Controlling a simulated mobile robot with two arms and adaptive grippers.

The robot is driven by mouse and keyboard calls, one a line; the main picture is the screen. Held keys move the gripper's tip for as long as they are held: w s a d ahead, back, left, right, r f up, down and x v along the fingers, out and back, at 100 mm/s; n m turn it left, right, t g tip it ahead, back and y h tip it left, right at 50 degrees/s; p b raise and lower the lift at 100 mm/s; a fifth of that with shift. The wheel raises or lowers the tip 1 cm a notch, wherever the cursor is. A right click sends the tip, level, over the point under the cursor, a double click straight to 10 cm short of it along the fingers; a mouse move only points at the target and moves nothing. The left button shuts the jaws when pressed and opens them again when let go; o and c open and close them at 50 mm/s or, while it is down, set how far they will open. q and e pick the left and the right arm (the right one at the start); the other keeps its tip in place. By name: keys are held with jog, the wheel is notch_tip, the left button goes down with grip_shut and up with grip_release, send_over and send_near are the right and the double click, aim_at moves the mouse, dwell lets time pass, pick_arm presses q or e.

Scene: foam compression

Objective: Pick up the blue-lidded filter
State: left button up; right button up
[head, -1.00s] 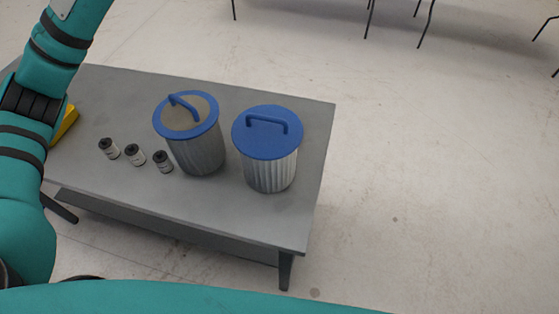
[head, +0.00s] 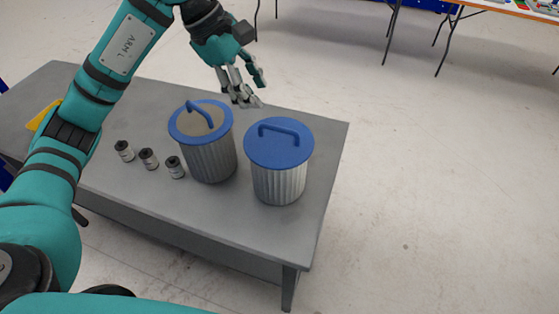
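A filter with a full blue lid and a blue handle (head: 278,178) stands upright at the right end of the grey table (head: 130,195). Left of it stands a second filter (head: 212,158), with a blue rim, a blue handle and a grey-brown middle on top. My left gripper (head: 252,92) is above the table's far edge, behind both filters and apart from them. Its fingers are spread and nothing shows between them. My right gripper is not in view.
A yellow object (head: 42,116) lies at the left, partly hidden by my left arm. More tables (head: 500,8) stand at the back right. The floor right of the table is clear.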

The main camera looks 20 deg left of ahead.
pick_arm(q)
jog(key=p, duration=0.1)
send_over(278, 127)
jog(key=a, duration=0.2)
jog(key=f, duration=0.5)
jog(key=shift+s+f, duration=0.15)
jog(key=shift+s, duration=0.2)
jog(key=shift+d+f+p, duration=0.1)
jog(key=shift+f+p, duration=0.2)
jog(key=shift+p, duration=0.1)
jog(key=p+x, duration=0.2)
jog(key=x, duration=0.1)
jog(key=shift+d+f, duration=0.1)
jog(key=shift+f, duration=0.2)
jog(key=shift+d+f, duration=0.15)
jog(key=shift+f, duration=0.35)
grip_shut()
jog(key=shift+w+r, duration=0.1)
